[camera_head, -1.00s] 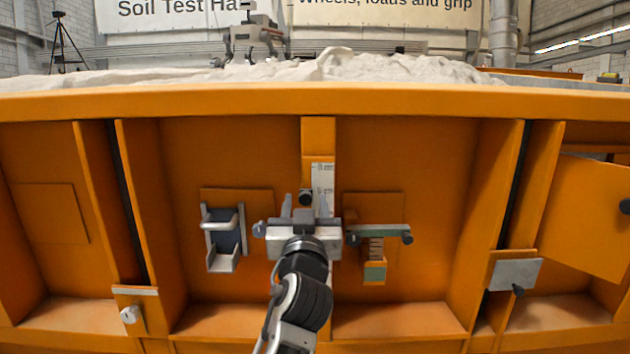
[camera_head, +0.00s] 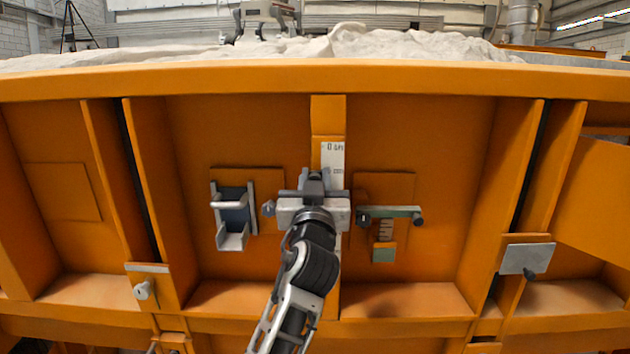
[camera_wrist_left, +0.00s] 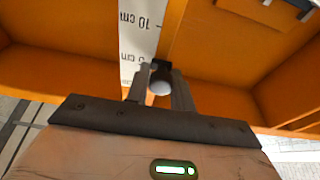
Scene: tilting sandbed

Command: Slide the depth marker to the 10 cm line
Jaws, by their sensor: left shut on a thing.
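The white depth scale (camera_head: 333,160) is fixed upright on the orange front of the sandbed, its 0 cm end at the top in the head view. The depth marker, a dark block with a round grey knob (camera_wrist_left: 160,86), sits on the scale's edge in the wrist view, close to the 5 cm label. The 10 cm label (camera_wrist_left: 150,24) shows further along the scale, clear of the marker. My left gripper (camera_head: 312,178) is shut on the marker's knob, its fingers on both sides of it. My right gripper is not in view.
A green-and-grey bar with a dark knob (camera_head: 393,212) is close on the right. Orange ribs (camera_head: 154,190) stand out further aside. Sand (camera_head: 385,42) lies above the rim.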

